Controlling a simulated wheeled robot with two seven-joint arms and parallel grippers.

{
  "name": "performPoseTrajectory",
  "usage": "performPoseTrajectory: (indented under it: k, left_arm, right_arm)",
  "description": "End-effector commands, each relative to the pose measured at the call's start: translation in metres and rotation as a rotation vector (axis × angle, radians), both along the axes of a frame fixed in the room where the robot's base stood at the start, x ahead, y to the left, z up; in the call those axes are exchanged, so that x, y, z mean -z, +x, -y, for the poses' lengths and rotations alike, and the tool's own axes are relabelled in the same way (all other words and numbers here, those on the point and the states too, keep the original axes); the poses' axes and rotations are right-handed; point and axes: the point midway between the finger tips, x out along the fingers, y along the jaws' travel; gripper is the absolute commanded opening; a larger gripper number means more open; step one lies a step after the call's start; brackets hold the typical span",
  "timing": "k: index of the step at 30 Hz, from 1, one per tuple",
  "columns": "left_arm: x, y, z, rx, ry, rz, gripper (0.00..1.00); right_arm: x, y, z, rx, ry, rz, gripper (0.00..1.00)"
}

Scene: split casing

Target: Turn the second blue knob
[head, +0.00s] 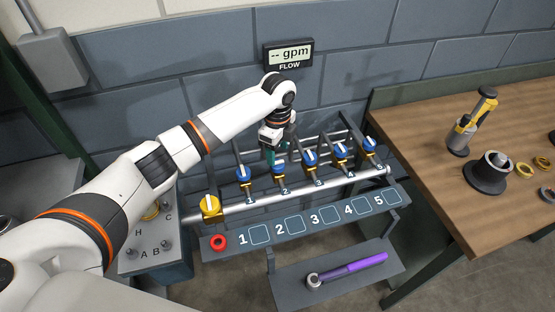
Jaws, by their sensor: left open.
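The second blue knob (279,168) sits on its yellow valve body above the label 2 on the silver pipe rack. My left gripper (270,157) is open and points down, just above and slightly left of this knob. I cannot tell whether its fingers touch the knob. The first blue knob (243,174) is to the left, and the third blue knob (310,157) is to the right. Each blue knob has a white pointer mark. My right gripper is not in view.
The flow display (289,54) reads "-- gpm". A purple-handled wrench (347,269) lies on the lower shelf. A wooden table (430,140) stands right.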

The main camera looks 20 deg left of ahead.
Motion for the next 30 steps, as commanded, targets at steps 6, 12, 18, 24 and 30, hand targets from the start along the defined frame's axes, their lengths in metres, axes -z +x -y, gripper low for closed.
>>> performPoseTrajectory:
  k: [6, 12, 18, 24, 30]
  left_arm:
    - [-0.044, 0.001, 0.000, 0.000, -0.001, 0.004, 0.58]
    - [-0.069, 0.000, 0.000, 0.001, 0.000, 0.002, 0.58]
    - [-0.075, 0.000, 0.000, 0.001, 0.000, 0.000, 0.58]
    - [-0.075, 0.000, 0.000, 0.001, 0.000, 0.000, 0.58]
    - [-0.075, 0.000, 0.000, 0.001, 0.000, 0.000, 0.58]
  right_arm:
    - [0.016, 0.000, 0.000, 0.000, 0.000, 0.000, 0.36]
    - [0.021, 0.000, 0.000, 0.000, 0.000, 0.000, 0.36]
    - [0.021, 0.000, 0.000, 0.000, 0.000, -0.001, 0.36]
    - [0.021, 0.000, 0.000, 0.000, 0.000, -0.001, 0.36]
    - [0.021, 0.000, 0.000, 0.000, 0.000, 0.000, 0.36]
